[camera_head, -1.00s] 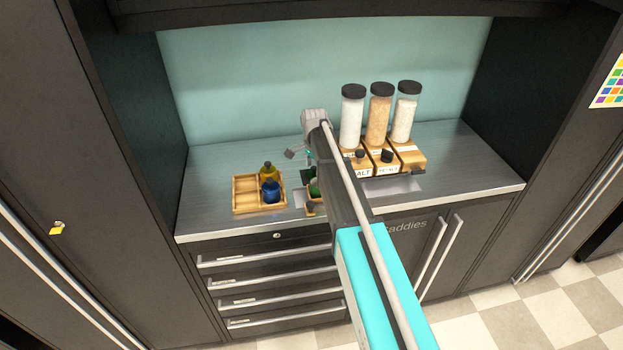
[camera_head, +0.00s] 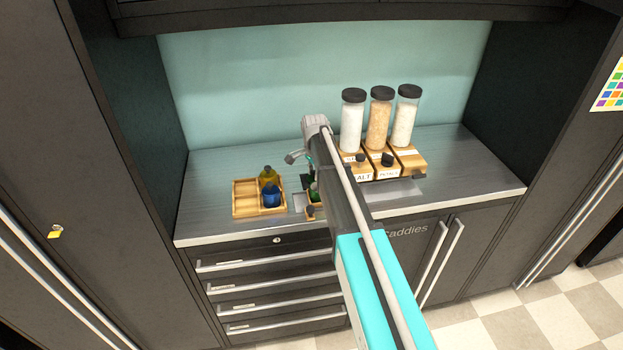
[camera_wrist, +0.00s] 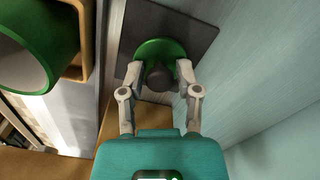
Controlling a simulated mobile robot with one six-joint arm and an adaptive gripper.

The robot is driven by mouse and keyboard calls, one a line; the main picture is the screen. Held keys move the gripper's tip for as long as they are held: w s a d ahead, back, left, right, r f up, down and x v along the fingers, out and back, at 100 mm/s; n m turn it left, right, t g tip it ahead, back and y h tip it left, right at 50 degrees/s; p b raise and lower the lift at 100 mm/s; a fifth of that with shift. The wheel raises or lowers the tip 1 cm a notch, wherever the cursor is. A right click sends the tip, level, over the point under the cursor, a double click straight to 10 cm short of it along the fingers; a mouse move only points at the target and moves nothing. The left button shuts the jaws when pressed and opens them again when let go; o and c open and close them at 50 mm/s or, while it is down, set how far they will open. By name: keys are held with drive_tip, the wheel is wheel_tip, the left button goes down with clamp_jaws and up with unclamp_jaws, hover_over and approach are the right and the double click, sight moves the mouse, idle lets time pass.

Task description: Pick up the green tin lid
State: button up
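The green tin lid (camera_wrist: 152,48) shows in the wrist view as a round green disc with a dark grey knob (camera_wrist: 158,78). It is over a dark grey square mat (camera_wrist: 190,30). My gripper (camera_wrist: 160,72) is open, with its two fingers apart on either side of the knob; I cannot tell whether either touches the lid. In the head view my gripper (camera_head: 296,157) is mostly hidden behind my arm, and the lid cannot be made out there.
A large green round tin (camera_wrist: 35,45) stands close by at the left of the wrist view. A wooden tray (camera_head: 245,198) holds a yellow and a blue bottle (camera_head: 272,196). Tall jars (camera_head: 379,120) stand on wooden blocks at the right.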

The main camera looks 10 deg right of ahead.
sight(314, 172)
clamp_jaws()
drive_tip(key=shift+r, duration=0.15)
wheel_tip(314, 172, up, 3)
drive_tip(key=p, duration=0.3)
drive_tip(key=s+r+p, duration=0.9)
drive_tip(key=s+p, duration=0.1)
drive_tip(key=s, duration=0.4)
drive_tip(key=shift+r, duration=0.35)
drive_tip(key=shift+d, duration=0.1)
drive_tip(key=shift+w+a+f, duration=0.1)
drive_tip(key=shift+w+a, duration=0.1)
drive_tip(key=shift+w, duration=0.85)
drive_tip(key=shift+w+a+f, duration=0.1)
drive_tip(key=shift+w+a, duration=0.05)
drive_tip(key=shift+w, duration=0.9)
